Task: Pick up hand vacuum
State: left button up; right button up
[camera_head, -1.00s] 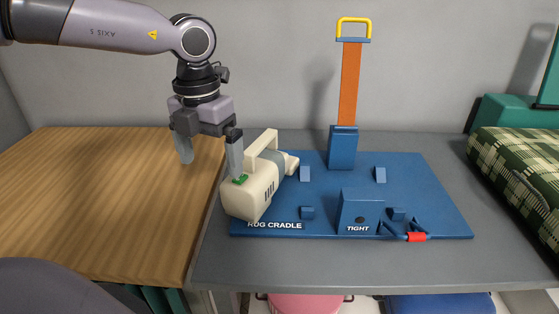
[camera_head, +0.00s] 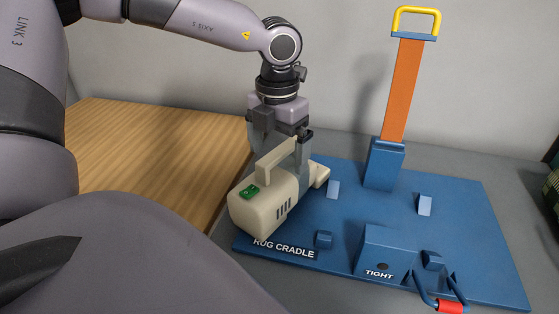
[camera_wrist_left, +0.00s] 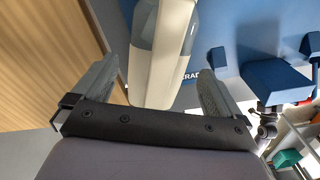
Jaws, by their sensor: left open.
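The hand vacuum (camera_head: 265,205) is cream with a raised handle, a green button and a dark vent. It sits at the left end of the blue board in the head view, over the edge near the wooden surface. My left gripper (camera_head: 279,168) points down at its handle, with one finger on the near right side; the other is partly hidden behind the handle. In the left wrist view the vacuum (camera_wrist_left: 158,60) lies between the two spread fingers, with visible gaps on both sides. My right gripper is not in view.
The blue board (camera_head: 375,225), labelled RUG CRADLE, carries several small blocks, a TIGHT block (camera_head: 385,250) and a tall orange strap (camera_head: 403,90) with a yellow handle right of the gripper. A red-banded blue loop (camera_head: 450,306) lies at front right. The wooden surface (camera_head: 160,150) is bare.

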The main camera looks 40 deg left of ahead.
aim_at(284, 175)
pick_arm(q)
notch_tip(284, 175, down, 3)
jog(key=shift+r, duration=0.1)
dwell(0.3)
jog(key=shift+w+f+b, duration=0.1)
jog(key=shift+f+b, duration=0.2)
jog(key=shift+b, duration=0.35)
dwell(0.5)
jog(key=shift+r, duration=0.1)
grip_shut()
